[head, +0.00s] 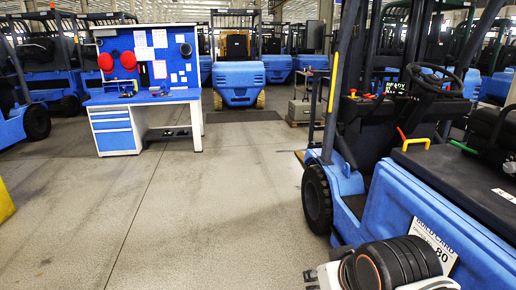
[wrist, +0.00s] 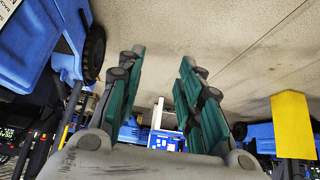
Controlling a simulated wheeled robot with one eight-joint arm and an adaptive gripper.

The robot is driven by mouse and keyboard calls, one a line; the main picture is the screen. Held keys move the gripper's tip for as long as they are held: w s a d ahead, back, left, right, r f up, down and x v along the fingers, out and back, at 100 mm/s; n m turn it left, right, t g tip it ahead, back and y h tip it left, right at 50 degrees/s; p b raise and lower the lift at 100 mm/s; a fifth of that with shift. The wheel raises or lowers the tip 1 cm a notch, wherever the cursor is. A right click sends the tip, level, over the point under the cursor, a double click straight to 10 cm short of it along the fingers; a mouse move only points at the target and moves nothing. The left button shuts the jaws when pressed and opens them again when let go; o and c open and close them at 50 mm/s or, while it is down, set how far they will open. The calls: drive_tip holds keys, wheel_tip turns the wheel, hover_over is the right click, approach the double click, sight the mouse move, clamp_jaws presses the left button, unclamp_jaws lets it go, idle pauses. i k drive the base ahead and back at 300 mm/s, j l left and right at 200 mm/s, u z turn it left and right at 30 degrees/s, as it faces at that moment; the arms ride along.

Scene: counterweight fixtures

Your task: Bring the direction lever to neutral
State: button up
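The blue forklift (head: 440,215) stands at the right of the head view, with its black steering wheel (head: 437,80) and a lit display (head: 396,87) near the mast. Small levers with red and yellow tips (head: 352,93) stand left of the wheel. A red-tipped lever (head: 401,133), a yellow handle (head: 415,142) and a green-tipped lever (head: 463,147) are nearer the seat. I cannot tell which one is the direction lever, or its position. My gripper (wrist: 162,66) is open and empty in the wrist view, with green pads apart, touching nothing. It is clear of the forklift.
My arm shows at the bottom right of the head view, close to the forklift's side. A blue workbench (head: 145,98) stands at the left, and another forklift (head: 238,80) behind. A yellow object (wrist: 292,122) is at right in the wrist view. The middle floor is clear.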

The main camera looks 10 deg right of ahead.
sight(393, 88)
drive_tip(key=i+z, duration=0.25)
drive_tip(key=i, duration=1.55)
